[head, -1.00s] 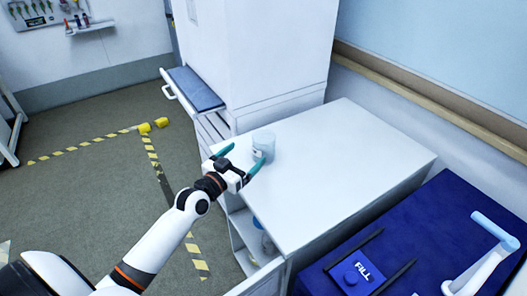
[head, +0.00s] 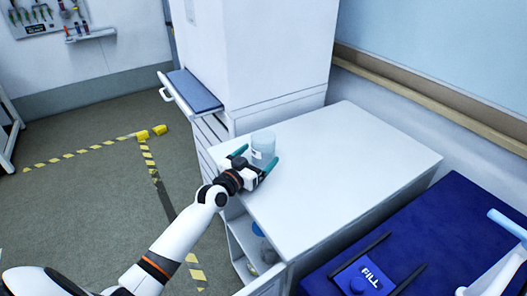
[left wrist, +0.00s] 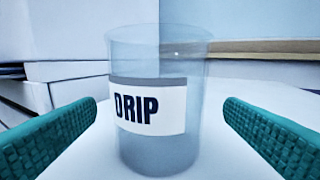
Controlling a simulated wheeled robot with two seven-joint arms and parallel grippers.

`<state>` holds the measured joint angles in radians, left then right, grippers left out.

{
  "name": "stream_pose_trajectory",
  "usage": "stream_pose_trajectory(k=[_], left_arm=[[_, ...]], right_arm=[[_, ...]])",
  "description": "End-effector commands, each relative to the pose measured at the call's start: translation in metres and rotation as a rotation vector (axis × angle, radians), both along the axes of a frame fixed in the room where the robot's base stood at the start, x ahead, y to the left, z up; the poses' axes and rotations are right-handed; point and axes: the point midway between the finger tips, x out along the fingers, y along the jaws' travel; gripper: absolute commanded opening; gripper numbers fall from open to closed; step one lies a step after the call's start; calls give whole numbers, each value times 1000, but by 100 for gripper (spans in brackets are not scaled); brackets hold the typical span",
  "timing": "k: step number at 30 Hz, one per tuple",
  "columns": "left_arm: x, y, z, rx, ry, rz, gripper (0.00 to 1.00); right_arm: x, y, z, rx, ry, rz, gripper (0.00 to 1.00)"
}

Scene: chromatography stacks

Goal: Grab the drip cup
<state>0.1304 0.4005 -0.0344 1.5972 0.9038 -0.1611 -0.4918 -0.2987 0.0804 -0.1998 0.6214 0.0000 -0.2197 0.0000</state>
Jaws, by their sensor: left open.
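The drip cup (head: 263,146) is a clear, bluish cup standing upright on the white cabinet top, near its back left edge. In the left wrist view the cup (left wrist: 158,100) fills the middle, with a white label reading "DRIP" facing me. My left gripper (head: 258,163) is open, with its teal fingers on either side of the cup. In the left wrist view a gap shows between the cup and each finger of the gripper (left wrist: 160,128). Part of the cup's lower side is hidden by the gripper in the head view. My right gripper is not in view.
The white cabinet top (head: 345,170) is otherwise clear. A tall white unit (head: 265,55) stands just behind the cup, with a blue-topped pulled-out drawer (head: 194,90) on its left. Other items sit on the shelf below. A dark blue table (head: 450,215) with a "FILL" block (head: 366,278) stands at right.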

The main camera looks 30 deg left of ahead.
Motion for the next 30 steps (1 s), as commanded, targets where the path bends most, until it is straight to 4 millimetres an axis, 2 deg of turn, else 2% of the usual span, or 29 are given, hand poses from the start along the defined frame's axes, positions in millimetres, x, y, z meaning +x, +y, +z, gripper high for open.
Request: stream_pose_trajectory(k=[6,10,19,28,30], left_arm=[[30,-2,10,-1,-2,1,92],[46,-4,7,-1,-1,0,92],[51,-5,7,1,-1,0,92],[51,-5,7,1,0,0,45],[51,-5,7,1,-1,0,44]], right_arm=[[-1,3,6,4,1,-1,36],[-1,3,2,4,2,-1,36],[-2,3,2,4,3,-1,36],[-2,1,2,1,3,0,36],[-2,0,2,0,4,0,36]])
